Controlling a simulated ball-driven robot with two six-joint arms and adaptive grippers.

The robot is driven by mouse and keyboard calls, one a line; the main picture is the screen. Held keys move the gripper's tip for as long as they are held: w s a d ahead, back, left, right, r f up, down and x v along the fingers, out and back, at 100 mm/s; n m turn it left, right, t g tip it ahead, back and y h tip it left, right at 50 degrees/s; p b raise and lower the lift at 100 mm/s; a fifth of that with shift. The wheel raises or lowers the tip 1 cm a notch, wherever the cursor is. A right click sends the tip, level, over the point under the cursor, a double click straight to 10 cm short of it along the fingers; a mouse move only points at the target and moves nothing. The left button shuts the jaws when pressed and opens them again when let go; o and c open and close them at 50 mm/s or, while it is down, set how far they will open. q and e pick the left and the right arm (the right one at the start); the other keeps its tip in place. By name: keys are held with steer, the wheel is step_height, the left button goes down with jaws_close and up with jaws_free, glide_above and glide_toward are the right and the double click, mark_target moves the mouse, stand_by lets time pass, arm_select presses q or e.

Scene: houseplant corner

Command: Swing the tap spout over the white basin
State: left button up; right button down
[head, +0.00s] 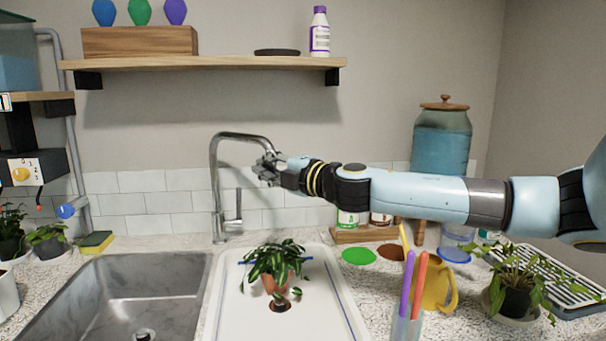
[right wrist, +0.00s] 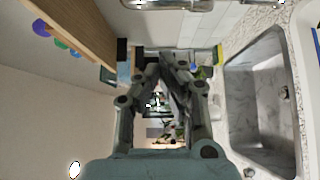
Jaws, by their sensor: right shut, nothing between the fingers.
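The chrome tap (head: 216,185) stands behind the gap between the two basins. Its spout (head: 243,136) arches to the right, and its end is beside my right gripper, over the back of the white basin as seen in the head view. The white basin (head: 335,300) has a potted plant (head: 275,262) in it. My right gripper (head: 264,168) is shut and empty next to the spout's end; I cannot tell whether they touch. In the right wrist view, its fingers (right wrist: 165,72) are together. My left gripper is out of view.
A steel sink (head: 95,300) lies left of the white basin and also shows in the right wrist view (right wrist: 243,95). A wooden shelf (head: 205,63) hangs above the tap. A yellow mug (head: 438,288) and a cup of pens (head: 405,328) stand at the right.

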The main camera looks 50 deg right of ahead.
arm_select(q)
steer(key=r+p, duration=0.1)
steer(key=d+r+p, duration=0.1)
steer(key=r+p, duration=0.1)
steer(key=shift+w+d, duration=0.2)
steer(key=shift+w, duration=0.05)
arm_select(e)
steer(key=s+d, duration=0.5)
steer(key=s, duration=0.2)
steer(key=shift+s+f, duration=0.15)
steer(key=shift+f, duration=0.2)
